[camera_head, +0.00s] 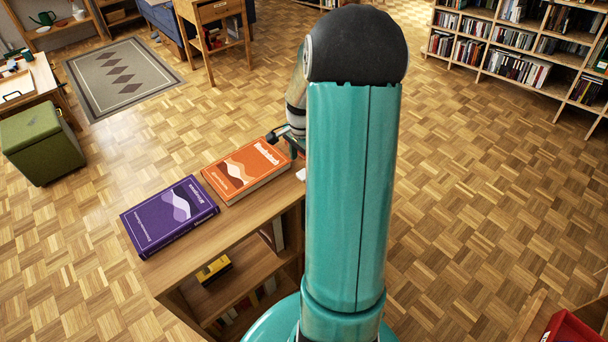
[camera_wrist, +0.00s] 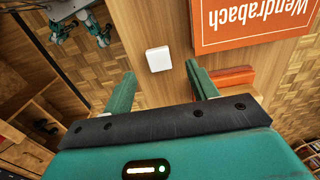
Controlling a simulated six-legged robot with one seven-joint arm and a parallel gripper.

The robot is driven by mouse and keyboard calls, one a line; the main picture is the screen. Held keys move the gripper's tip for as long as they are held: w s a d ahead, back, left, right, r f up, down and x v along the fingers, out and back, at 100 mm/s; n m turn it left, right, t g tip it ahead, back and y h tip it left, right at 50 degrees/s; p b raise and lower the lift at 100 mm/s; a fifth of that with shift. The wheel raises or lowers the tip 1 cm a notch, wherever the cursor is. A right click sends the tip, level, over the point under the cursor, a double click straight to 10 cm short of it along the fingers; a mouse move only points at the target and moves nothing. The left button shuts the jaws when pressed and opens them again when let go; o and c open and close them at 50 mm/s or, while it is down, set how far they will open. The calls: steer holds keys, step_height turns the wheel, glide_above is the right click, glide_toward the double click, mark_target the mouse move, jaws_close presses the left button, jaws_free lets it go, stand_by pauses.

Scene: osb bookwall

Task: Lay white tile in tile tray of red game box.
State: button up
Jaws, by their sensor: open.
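The white tile (camera_wrist: 158,59) lies flat on the wooden top of a low bookcase, beside an orange book. A small white part of it (camera_head: 301,175) shows in the head view beside my arm. My gripper (camera_wrist: 160,75) is open and empty, its two fingers pointing toward the tile. The tile appears just beyond the fingertips, in line with the gap between them. In the head view my gripper (camera_head: 284,136) is partly hidden by my arm. A red object (camera_head: 571,329) is cut off at the lower right; I cannot tell whether it is the game box. No tile tray is visible.
The orange book (camera_head: 246,169) and a purple book (camera_head: 170,215) lie on the bookcase top (camera_head: 225,245). The orange book (camera_wrist: 255,22) is close to the tile in the wrist view. A green stool (camera_head: 40,143) stands at the left. Open parquet surrounds the bookcase.

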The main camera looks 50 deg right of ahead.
mark_target(303, 174)
step_height(303, 174, down, 5)
steer(key=shift+s, duration=0.1)
steer(key=c, duration=1.1)
steer(key=shift+r, duration=0.15)
